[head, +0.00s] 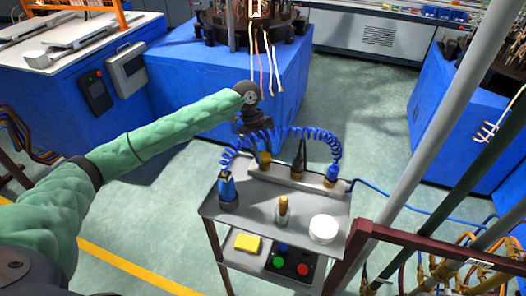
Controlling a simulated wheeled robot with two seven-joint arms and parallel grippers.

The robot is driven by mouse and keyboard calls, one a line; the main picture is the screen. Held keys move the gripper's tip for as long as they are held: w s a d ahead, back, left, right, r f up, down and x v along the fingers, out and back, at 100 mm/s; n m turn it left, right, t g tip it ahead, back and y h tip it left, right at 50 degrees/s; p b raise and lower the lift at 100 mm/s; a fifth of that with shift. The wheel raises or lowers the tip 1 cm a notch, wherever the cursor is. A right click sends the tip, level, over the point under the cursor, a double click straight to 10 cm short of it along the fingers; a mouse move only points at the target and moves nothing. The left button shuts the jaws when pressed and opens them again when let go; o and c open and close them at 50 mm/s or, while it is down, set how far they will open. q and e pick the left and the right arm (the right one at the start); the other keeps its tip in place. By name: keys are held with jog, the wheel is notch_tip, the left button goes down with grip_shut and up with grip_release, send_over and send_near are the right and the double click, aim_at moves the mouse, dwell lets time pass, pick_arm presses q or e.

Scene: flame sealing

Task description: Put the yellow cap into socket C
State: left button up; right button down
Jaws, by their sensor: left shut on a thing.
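My left arm, in a green sleeve, reaches in from the left, and its gripper (262,150) points down over the back left of a small grey cart. The gripper is shut on the yellow cap (264,160), which shows just below the fingers. The cap is at the left end of a grey socket rail (283,174) along the cart's back edge. Whether it is seated in a socket or just above one I cannot tell. A black plug (298,162) and a blue plug (331,174) stand upright farther right on the rail. No socket letters are readable. My right gripper is out of view.
The cart top (255,208) also holds a blue-and-black torch-like tool (227,190), a small bottle (283,212) and a white round container (323,229). A coiled blue hose (290,132) arches over the rail. A yellow sponge (247,243) lies on the lower shelf.

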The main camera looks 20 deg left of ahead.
pick_arm(q)
jog(key=shift+f, duration=0.25)
jog(key=o, duration=1)
